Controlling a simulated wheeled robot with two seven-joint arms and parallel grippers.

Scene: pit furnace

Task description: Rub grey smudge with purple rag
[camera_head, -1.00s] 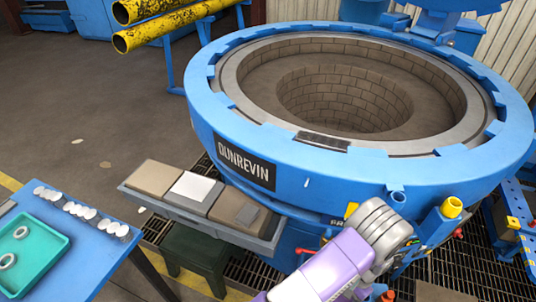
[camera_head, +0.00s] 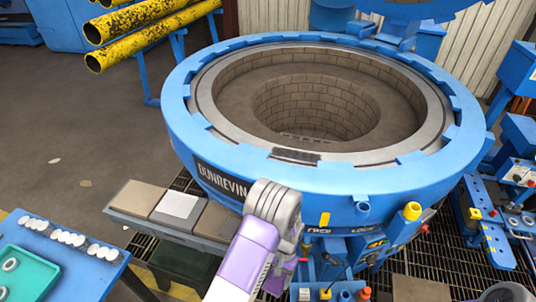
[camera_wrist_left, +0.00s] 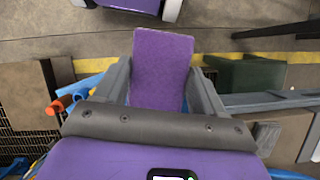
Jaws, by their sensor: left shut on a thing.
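A purple rag (camera_wrist_left: 162,60) is a flat rectangular pad between the two grey fingers of my left gripper (camera_wrist_left: 160,88), which is shut on it. In the head view my left wrist shows low in the middle, in front of the furnace; its fingertips are hard to make out there. A grey smudge seems to lie on the right-hand brown tile (camera_head: 213,217) of the tray at the furnace's front; my arm hides most of it in the head view. In the left wrist view a greyish patch (camera_wrist_left: 267,137) shows right of the gripper, apart from the rag. My right gripper is not in view.
The blue round furnace (camera_head: 370,180) with its open brick pit fills the middle. The grey tray (camera_head: 165,229) also holds a white square (camera_head: 179,205). A blue table (camera_head: 75,262) with a teal tray (camera_head: 45,281) and several discs stands at left. Yellow pipes (camera_head: 150,35) are behind.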

